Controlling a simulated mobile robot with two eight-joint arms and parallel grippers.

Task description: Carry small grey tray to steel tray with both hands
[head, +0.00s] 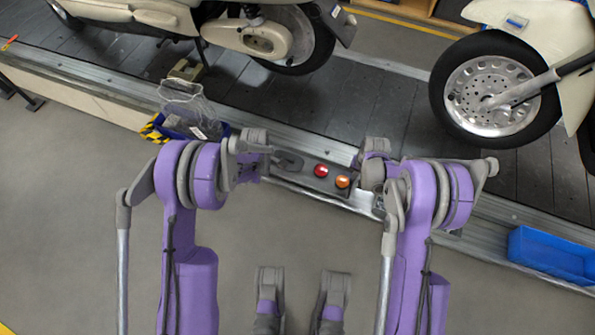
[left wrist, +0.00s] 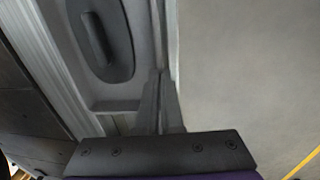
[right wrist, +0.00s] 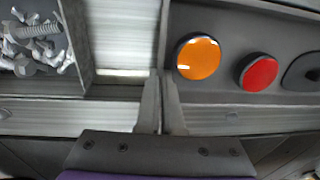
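The small grey tray (head: 330,186) is between my two grippers in the head view. It holds a red disc (head: 320,170), an orange disc (head: 342,182) and a dark oval piece (head: 289,162). My left gripper (left wrist: 160,75) has its fingers close together on the tray's left end wall. My right gripper (right wrist: 160,75) has its fingers close together on the right end wall, beside the orange disc (right wrist: 198,58). Another grey tray (right wrist: 88,55), holding bolts, lies left of the fingers in the right wrist view. I cannot tell whether it is the steel tray.
A shiny metal strip (right wrist: 118,30) separates the two trays. Beyond lies the slat conveyor (head: 380,105) with scooters on it. A blue bin (head: 550,254) stands at the right. A wire basket (head: 187,101) and a yellow-black striped item (head: 152,128) are at the left.

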